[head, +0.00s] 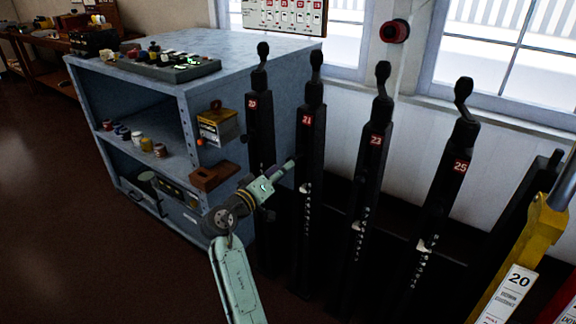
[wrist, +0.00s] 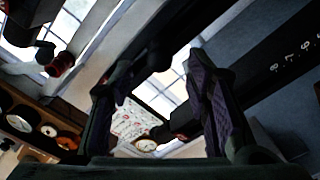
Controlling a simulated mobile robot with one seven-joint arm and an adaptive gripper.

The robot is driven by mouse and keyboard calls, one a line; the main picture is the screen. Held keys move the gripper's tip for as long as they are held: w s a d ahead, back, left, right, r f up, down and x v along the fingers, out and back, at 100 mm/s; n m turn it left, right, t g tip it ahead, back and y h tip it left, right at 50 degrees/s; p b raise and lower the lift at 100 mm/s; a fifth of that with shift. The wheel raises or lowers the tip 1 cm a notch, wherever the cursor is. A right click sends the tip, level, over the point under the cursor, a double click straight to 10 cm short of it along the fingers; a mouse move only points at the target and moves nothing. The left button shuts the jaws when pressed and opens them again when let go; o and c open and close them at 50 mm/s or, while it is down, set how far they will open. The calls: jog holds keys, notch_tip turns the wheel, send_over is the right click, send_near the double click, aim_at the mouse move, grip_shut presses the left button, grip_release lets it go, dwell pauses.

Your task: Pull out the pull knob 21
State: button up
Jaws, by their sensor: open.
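The black post labelled 21 (head: 307,140) stands upright in a row of similar posts, with a bent handle and dark knob (head: 316,60) at its top. I cannot tell a separate pull knob on it. My gripper (head: 288,166) is beside the post's left side, below the label; contact cannot be told. In the wrist view my gripper (wrist: 158,78) is open, its fingers well apart. A dark rounded piece (wrist: 160,133) shows between the fingers, too dim to identify. A dark post with white digits (wrist: 285,62) runs past on the right; I cannot tell which it is.
A yellow frame (head: 535,235) stands at right. Open floor lies at left.

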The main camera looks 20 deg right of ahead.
jog(key=v, duration=0.7)
jog(key=shift+s+a, duration=0.2)
